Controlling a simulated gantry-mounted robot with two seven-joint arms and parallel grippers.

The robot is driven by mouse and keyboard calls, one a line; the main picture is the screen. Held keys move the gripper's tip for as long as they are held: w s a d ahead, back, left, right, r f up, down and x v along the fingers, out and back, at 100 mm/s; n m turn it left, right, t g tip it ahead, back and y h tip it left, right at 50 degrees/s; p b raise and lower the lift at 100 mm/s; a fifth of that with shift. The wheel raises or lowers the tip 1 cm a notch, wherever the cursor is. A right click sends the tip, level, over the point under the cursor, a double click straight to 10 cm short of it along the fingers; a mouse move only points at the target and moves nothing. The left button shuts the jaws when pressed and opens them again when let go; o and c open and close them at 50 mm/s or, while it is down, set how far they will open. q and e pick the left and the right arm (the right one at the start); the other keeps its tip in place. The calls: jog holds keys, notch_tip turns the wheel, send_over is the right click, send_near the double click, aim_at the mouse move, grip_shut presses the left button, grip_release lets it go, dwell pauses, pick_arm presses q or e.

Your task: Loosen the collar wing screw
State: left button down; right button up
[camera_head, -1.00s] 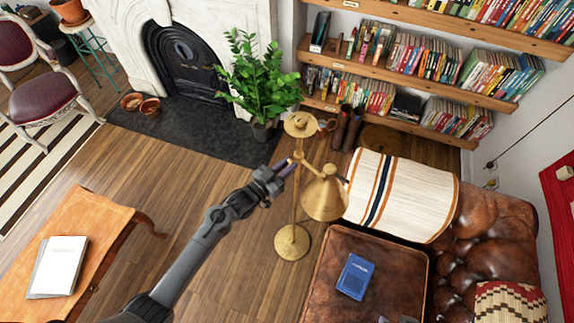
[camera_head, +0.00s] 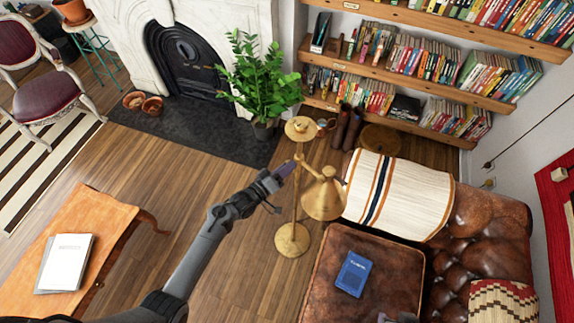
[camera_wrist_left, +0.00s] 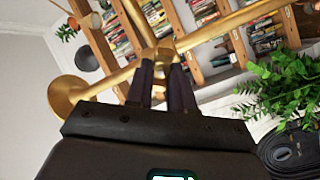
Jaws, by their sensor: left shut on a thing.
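A brass floor lamp (camera_head: 295,215) stands upright on the wood floor, its cone shade (camera_head: 324,197) hanging to the right of the pole. The collar (camera_head: 299,158) is a small joint high on the pole. My left gripper (camera_head: 288,169) reaches it from the lower left. In the left wrist view, the two dark fingers (camera_wrist_left: 161,82) are close together at the brass collar (camera_wrist_left: 158,56). They are shut on a small part there, which I take as the wing screw; the fingers hide it.
A brown leather ottoman (camera_head: 334,300) with a blue book (camera_head: 354,274) is right of the lamp. A leather sofa (camera_head: 490,240) stands beyond it. A potted plant (camera_head: 255,80) is behind. A wooden table (camera_head: 100,222) is at left. Open floor lies between table and lamp.

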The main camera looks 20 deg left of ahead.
pick_arm(q)
jog(key=shift+f+n+p, duration=0.1)
jog(key=shift+n+p, duration=1.15)
jog(key=shift+n, duration=2.55)
jog(key=c, duration=1)
grip_release()
jog(key=shift+s+a, duration=0.1)
jog(key=shift+b+v, duration=0.45)
jog(key=shift+v, duration=4.8)
